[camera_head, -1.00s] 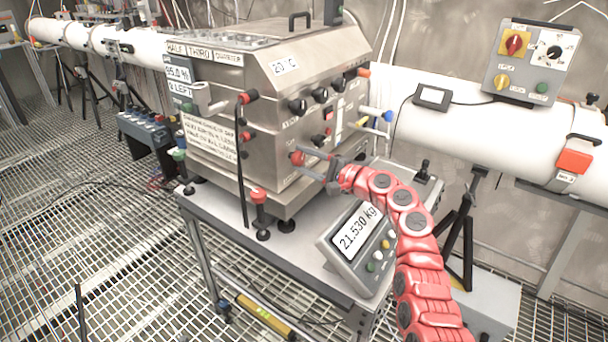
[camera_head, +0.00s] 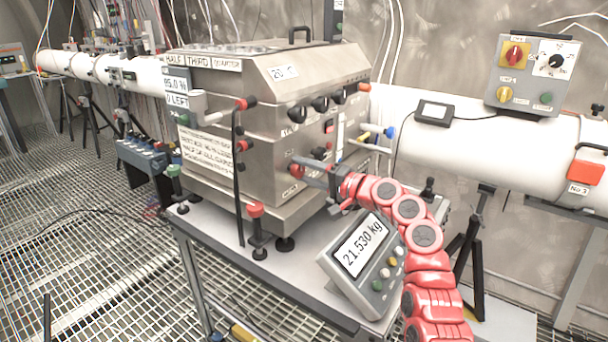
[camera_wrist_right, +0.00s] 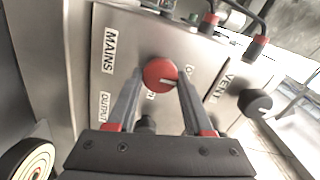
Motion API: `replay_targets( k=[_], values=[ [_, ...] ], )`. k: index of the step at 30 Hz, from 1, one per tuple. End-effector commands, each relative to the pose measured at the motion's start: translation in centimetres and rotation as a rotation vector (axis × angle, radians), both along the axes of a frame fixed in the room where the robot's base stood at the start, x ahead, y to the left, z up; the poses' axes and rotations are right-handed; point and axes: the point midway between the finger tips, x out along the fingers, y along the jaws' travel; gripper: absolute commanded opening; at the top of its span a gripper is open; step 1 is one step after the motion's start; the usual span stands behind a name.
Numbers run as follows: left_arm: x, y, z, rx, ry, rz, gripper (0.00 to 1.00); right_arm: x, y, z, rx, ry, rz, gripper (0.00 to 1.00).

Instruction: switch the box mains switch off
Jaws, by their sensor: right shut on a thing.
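The steel box (camera_head: 265,120) stands on a table, with a sloped front panel carrying several black knobs. Its mains switch is a red round knob (camera_wrist_right: 160,73) beside the MAINS label (camera_wrist_right: 109,51) in the right wrist view. A pale mark on the knob points to the right in that view. My right gripper (camera_wrist_right: 156,82) is shut on the knob, one finger on each side. In the head view the right gripper (camera_head: 303,166) reaches the low front of the box from the right. Lettering near the knob is partly hidden by the fingers. My left gripper is not in view.
A black knob (camera_wrist_right: 255,102) sits by the VENT label. A white pipe (camera_head: 480,135) runs behind.

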Motion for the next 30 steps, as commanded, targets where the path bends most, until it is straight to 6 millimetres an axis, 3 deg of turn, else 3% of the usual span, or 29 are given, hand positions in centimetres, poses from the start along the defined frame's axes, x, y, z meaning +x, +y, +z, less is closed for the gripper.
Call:
replay_targets(
  k=[9, 10, 15, 25, 30],
  values=[
    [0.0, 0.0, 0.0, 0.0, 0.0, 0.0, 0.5, 0.0, 0.1, -0.2, -0.005, 0.001, 0.002, 0.0],
    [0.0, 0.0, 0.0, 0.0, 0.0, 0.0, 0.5, 0.0, 0.1, -0.2, -0.005, 0.001, 0.002, 0.55],
    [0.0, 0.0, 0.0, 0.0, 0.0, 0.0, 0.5, 0.0, 0.0, -0.2, -0.003, 0.001, 0.001, 0.81],
    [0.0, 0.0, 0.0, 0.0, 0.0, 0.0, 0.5, -0.2, -0.2, -0.1, -0.002, 0.0, 0.001, 0.81],
    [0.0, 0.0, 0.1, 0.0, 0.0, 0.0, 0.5, -1.2, -1.9, 0.0, 0.001, -0.003, -0.003, 0.81]
  ],
)
